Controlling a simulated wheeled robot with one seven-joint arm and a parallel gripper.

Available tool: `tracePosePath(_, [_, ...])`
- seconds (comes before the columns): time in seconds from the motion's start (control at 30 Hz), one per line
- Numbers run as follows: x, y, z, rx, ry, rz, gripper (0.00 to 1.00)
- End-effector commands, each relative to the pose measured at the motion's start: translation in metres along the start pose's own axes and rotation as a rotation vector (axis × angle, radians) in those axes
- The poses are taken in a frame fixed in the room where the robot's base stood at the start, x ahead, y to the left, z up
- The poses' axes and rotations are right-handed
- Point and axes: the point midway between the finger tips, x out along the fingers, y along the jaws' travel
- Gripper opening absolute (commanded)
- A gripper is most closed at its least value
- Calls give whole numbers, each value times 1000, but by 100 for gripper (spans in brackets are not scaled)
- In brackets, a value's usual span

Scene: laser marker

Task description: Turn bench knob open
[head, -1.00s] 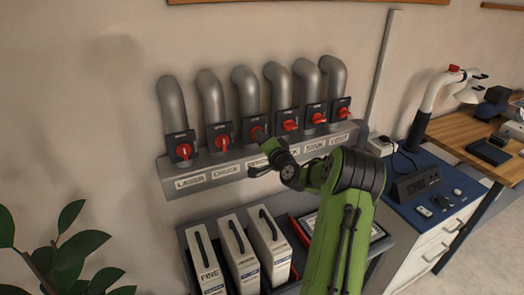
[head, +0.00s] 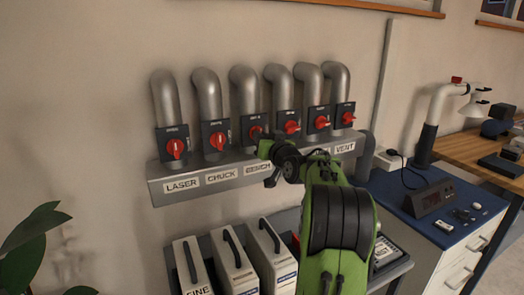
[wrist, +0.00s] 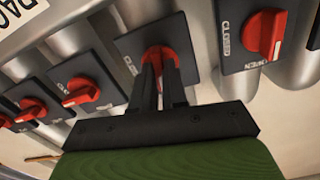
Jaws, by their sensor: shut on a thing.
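The bench knob (head: 255,131) is a red rotary handle on a dark square plate, above the "BENCH" label (head: 258,168) on the grey rail. It is the third from the left, and my gripper hides much of it in the head view. My gripper (head: 264,144) is at this knob. In the wrist view my gripper's two dark fingers (wrist: 160,78) are shut on the red knob (wrist: 160,57), one on each side.
Matching red knobs sit close on both sides, including the chuck knob (head: 218,140) and laser knob (head: 176,148). Grey pipes (head: 243,92) rise behind them. Upright cases (head: 233,264) stand below the rail. A blue-topped cabinet (head: 425,212) is at the right.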

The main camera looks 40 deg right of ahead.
Motion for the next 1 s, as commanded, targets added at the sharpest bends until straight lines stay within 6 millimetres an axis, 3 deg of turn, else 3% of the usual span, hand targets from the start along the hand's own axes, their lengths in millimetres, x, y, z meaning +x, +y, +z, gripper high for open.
tracePosePath(0.33, [0, 1, 4, -154, -6, 0, 0])
tracePosePath(0.93, [0, 1, 2, -188, -8, 0, 0])
tracePosePath(0.97, [0, 1, 2, -188, -8, 0, 17])
tracePosePath(1.0, [0, 1, 2, -188, -8, 0, 23])
